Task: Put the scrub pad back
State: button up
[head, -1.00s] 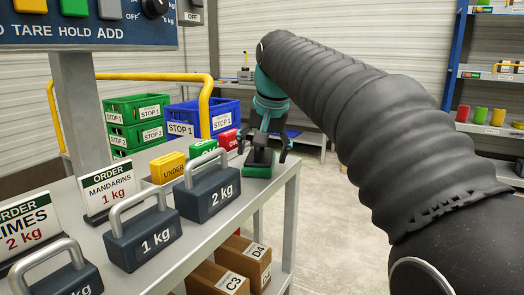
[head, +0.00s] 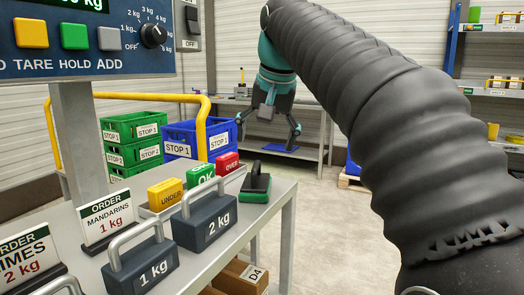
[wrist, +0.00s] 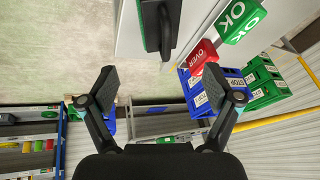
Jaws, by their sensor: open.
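The scrub pad (head: 256,186), green below with a black handle on top, lies on the grey table near its far right corner, beside the red OVER block (head: 227,163). It also shows at the top of the wrist view (wrist: 158,25). My gripper (head: 268,133) is open and empty, raised above and beyond the pad and clear of it. In the wrist view its two fingers (wrist: 157,88) are spread wide with nothing between them.
The 2 kg weight (head: 207,221), 1 kg weight (head: 142,265), OK block (head: 201,174) and UNDER block (head: 166,194) stand left of the pad. Blue crates (head: 190,139), green crates (head: 131,136) and a yellow rail (head: 203,128) are behind.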

jog(key=shift+v, duration=0.75)
jog(key=s+d+f, duration=0.3)
jog(key=s+f, duration=0.4)
jog(key=f, duration=0.3)
jog(key=s+d+f+n, duration=0.1)
jog(key=s+d+f, duration=0.2)
jog(key=s+f, duration=0.5)
jog(key=s+d+f+n+h, duration=0.1)
jog(key=s+d+f, duration=0.2)
jog(key=s+f, duration=0.5)
notch_tip(320, 180, down, 6)
jog(key=shift+d+r+t, duration=0.15)
jog(key=shift+d+t, duration=0.1)
jog(key=shift+t, duration=0.15)
